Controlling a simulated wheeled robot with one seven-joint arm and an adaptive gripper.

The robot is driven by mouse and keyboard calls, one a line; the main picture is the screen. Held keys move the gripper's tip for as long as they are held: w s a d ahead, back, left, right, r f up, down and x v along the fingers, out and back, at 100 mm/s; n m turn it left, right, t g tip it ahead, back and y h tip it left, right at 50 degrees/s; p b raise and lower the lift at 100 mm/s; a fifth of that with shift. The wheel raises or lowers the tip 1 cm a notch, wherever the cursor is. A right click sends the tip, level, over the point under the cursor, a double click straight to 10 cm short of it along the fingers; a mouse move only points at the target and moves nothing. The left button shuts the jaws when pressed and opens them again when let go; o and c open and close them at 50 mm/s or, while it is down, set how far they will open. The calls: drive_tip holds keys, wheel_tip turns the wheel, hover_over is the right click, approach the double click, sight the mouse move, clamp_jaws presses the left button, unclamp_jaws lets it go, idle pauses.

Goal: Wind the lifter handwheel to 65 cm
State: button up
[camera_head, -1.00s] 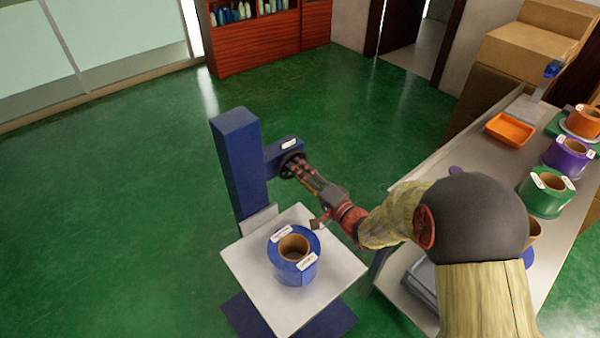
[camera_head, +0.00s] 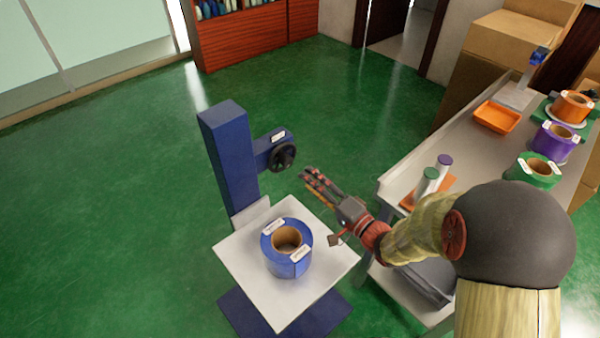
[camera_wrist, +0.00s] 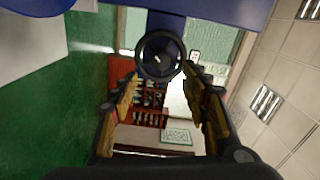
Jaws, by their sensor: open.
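The lifter (camera_head: 229,160) is a blue column with a white platform (camera_head: 300,300) at its front. Its black handwheel (camera_head: 283,158) sits on a blue side arm with a small white label. My gripper (camera_head: 311,175) is open and empty, just right of and a little below the handwheel, apart from it. In the wrist view the handwheel (camera_wrist: 160,54) shows ahead, beyond and between the spread fingers (camera_wrist: 165,98). A blue roll with a brown core (camera_head: 287,262) stands on the platform. The label's text and any height scale cannot be read.
A grey bench (camera_head: 450,150) on the right holds an orange tray (camera_head: 497,117), a purple roll (camera_head: 553,145), a green roll (camera_head: 533,172) and an orange roll (camera_head: 573,106). Two capped cylinders (camera_head: 427,184) stand near its front edge. Green floor is clear left of and behind the lifter.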

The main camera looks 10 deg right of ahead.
drive_tip(key=shift+v, duration=1.35)
